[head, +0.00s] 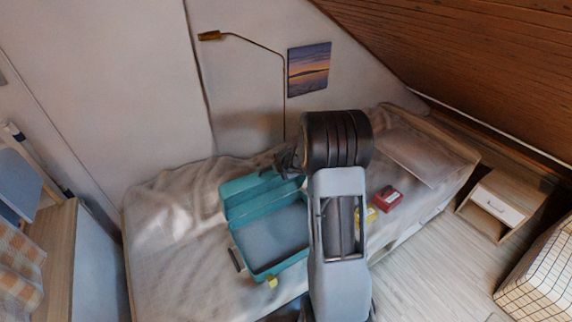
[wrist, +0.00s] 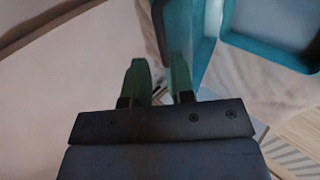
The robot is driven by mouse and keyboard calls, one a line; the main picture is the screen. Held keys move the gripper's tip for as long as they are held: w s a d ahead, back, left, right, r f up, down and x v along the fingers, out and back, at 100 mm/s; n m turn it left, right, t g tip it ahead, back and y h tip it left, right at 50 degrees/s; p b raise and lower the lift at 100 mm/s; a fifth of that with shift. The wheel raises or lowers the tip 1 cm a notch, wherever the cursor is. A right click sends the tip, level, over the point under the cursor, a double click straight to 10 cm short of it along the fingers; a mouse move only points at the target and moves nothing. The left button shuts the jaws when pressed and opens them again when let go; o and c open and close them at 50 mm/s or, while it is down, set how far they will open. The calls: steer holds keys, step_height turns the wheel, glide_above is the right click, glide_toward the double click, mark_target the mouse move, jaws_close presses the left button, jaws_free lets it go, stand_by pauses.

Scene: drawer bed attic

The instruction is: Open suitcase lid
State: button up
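A teal suitcase (head: 275,263) lies on the bed, and its grey-blue inside shows. Its teal lid (head: 247,196) is raised along the far side, tilted up from the base. My gripper (head: 287,162) is at the top right of the lid, partly hidden by my own arm. In the wrist view, my gripper (wrist: 162,76) has two green fingers apart with a gap between them. The teal lid (wrist: 198,35) shows beside and behind the right finger; whether they touch I cannot tell. The suitcase base (wrist: 275,35) is at the upper right.
The rumpled bed (head: 165,235) bears a red box (head: 387,199) and a yellow item (head: 366,216) beside my arm. A thin lamp (head: 255,43) and a picture (head: 309,68) are on the wall behind. A nightstand (head: 500,205) stands right. The sloped wooden ceiling (head: 470,50) is upper right.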

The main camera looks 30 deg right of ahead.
steer(key=v, duration=0.6)
steer(key=shift+s+p, duration=0.15)
steer(key=shift+p, duration=0.3)
steer(key=shift+r, duration=0.1)
